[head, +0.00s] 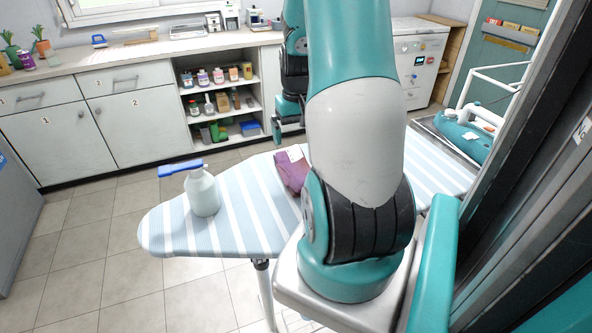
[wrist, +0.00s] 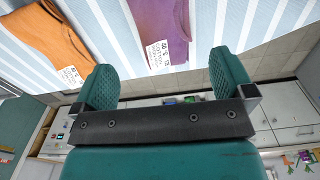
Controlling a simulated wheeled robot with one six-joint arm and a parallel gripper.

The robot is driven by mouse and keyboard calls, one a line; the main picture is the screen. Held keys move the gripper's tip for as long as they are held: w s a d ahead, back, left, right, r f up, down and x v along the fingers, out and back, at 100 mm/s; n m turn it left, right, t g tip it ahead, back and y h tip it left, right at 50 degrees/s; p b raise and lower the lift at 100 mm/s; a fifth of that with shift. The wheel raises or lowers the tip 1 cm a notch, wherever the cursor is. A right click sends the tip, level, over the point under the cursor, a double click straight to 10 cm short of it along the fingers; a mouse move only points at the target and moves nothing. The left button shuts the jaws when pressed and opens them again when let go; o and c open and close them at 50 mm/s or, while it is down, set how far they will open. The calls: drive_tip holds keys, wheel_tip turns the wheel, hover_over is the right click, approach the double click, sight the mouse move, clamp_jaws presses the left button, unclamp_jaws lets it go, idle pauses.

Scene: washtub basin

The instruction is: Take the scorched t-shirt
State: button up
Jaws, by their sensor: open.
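A purple folded cloth, likely a t-shirt (head: 291,173), lies on the striped ironing board (head: 240,235), partly hidden behind my arm. In the wrist view the purple cloth (wrist: 163,25) has a white printed tag, too small to read surely. An orange cloth (wrist: 55,35) with a similar tag lies left of it in that view; my arm hides it in the head view. I see no clear scorch mark on either. My gripper (wrist: 161,82) is open and empty, its fingertips toward the board's edge, apart from both cloths.
A white spray bottle with a blue top (head: 203,192) stands on the board's left part. A teal iron-like appliance (head: 462,138) is at the right. Cabinets (head: 130,115) and open shelves (head: 220,100) line the back. Tiled floor (head: 95,240) is clear at left.

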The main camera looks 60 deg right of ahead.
sight(296, 163)
wheel_tip(296, 163, down, 7)
drive_tip(key=shift+p, duration=0.3)
drive_tip(key=shift+w+d+f+p, duration=0.15)
drive_tip(key=shift+f+p, duration=0.2)
drive_tip(key=shift+f, duration=1)
drive_tip(key=shift+w+f+p, duration=0.15)
drive_tip(key=shift+f+p, duration=0.15)
drive_tip(key=shift+f, duration=1)
drive_tip(key=c, duration=0.7)
